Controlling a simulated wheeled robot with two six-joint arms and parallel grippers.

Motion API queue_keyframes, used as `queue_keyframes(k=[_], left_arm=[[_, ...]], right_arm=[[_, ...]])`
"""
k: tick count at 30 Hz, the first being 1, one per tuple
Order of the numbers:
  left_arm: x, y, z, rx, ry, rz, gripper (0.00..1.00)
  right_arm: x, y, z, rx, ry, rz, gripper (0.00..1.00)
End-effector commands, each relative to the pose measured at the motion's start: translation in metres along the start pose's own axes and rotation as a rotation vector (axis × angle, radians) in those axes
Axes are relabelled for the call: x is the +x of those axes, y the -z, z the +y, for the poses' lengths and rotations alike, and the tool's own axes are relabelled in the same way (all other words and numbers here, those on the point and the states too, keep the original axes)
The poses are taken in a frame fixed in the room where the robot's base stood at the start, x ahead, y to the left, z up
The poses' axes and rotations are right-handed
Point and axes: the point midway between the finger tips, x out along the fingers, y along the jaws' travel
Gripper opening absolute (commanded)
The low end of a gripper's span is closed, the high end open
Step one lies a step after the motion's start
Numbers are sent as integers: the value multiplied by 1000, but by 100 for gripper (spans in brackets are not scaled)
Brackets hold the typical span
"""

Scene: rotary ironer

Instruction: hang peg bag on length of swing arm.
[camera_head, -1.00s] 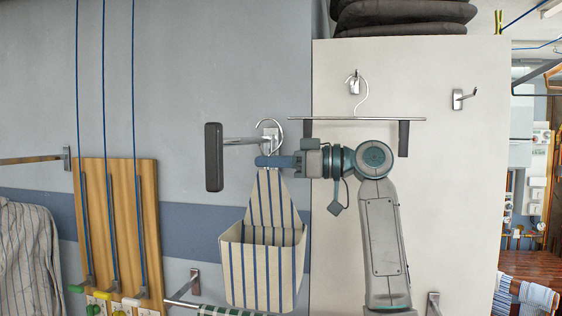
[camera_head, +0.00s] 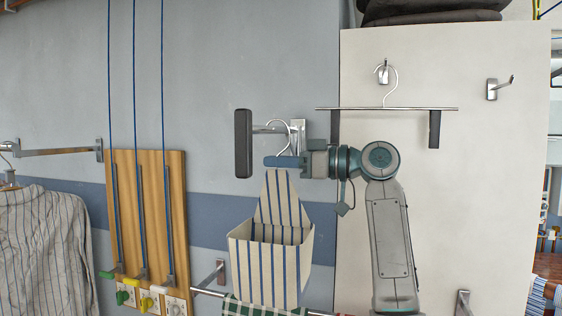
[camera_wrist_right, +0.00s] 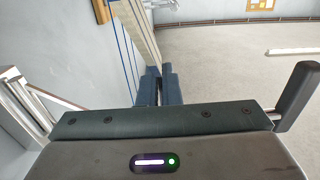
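The peg bag (camera_head: 269,262), cream with blue stripes and an open front pocket, hangs upright below my right gripper (camera_head: 285,161). The right gripper is shut on the bag's top at its metal hook (camera_head: 290,128). The bag also shows beyond the fingers in the right wrist view (camera_wrist_right: 141,32). A short chrome arm (camera_head: 268,129) with a dark end pad (camera_head: 243,143) stands out from the wall. The hook overlaps this arm in the picture; whether it is over it or in front of it I cannot tell. My left gripper is not in view.
Another chrome arm (camera_head: 55,151) is at the left, above a striped shirt (camera_head: 45,245). A wooden board (camera_head: 150,215) with blue cords is left of the bag. A rail with a checked cloth (camera_head: 250,308) is below.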

Motion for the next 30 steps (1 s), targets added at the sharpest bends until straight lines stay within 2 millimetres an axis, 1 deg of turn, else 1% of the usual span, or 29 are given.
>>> queue_keyframes(k=[10, 23, 24, 26, 27, 30], left_arm=[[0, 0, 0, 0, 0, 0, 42], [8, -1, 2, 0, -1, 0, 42], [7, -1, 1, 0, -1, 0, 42], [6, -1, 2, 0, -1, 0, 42], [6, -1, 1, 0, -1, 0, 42], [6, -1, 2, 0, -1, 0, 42]], right_arm=[[0, 0, 0, 0, 0, 1, 0], [0, -8, 0, 0, 0, 1, 0], [0, -7, 0, -1, 0, 1, 10], [0, -7, 0, 0, 0, 1, 22], [0, -7, 0, 0, 0, 0, 30], [0, -7, 0, 0, 0, 0, 30]])
